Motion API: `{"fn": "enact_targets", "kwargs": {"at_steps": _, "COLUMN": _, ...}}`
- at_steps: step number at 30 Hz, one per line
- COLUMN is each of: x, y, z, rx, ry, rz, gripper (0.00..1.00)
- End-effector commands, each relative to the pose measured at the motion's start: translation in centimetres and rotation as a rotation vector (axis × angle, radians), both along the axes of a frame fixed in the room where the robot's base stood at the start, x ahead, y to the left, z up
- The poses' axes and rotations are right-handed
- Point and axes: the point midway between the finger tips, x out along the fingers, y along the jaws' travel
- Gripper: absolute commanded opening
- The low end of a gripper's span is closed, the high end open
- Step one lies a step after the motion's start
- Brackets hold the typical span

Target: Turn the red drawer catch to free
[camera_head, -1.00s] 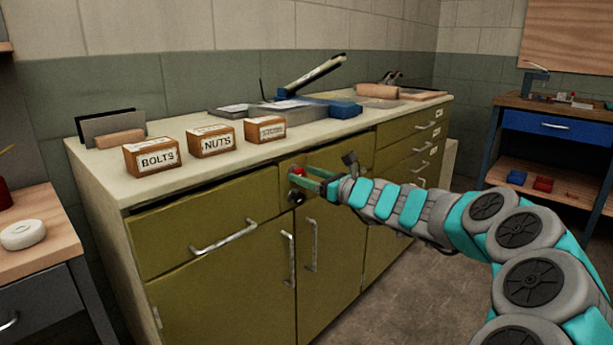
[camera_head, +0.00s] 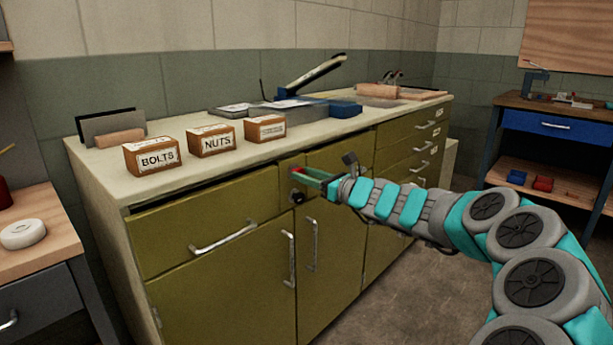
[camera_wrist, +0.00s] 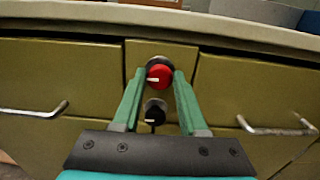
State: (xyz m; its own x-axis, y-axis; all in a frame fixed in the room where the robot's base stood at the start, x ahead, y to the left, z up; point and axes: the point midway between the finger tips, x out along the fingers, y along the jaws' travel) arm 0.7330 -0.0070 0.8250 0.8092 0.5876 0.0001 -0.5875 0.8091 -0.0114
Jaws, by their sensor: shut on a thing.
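The red drawer catch (camera_wrist: 159,74) is a round red knob with a white pointer line, on a narrow olive panel between two drawers. In the wrist view its white line points left. My gripper (camera_wrist: 160,77) has its green fingers on both sides of the red knob and is shut on it. In the head view my gripper (camera_head: 303,176) reaches the cabinet front from the right, and its fingers mostly hide the red knob. A black knob (camera_wrist: 154,112) with a white mark sits just below the red one, between the fingers in the wrist view and not held.
The olive cabinet has a drawer handle (camera_head: 223,238) left of the knobs and door handles (camera_head: 313,245) below. Boxes marked BOLTS (camera_head: 151,158) and NUTS (camera_head: 211,141) stand on the worktop (camera_head: 190,172) above. The floor (camera_head: 405,285) at the right front is clear.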

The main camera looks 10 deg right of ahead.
Motion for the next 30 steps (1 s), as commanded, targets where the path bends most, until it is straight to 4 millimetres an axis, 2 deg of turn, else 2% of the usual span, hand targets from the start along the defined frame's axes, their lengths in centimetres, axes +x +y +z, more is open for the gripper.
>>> {"fn": "enact_targets", "kwargs": {"at_steps": 11, "x": -0.02, "y": 0.06, "z": -0.38, "rx": -0.154, "ry": -0.112, "rz": -0.001, "gripper": 0.0}}
{"fn": "enact_targets", "kwargs": {"at_steps": 30, "x": -0.19, "y": 0.29, "z": -0.6, "rx": -0.64, "ry": -0.468, "rz": 0.001, "gripper": 0.0}}
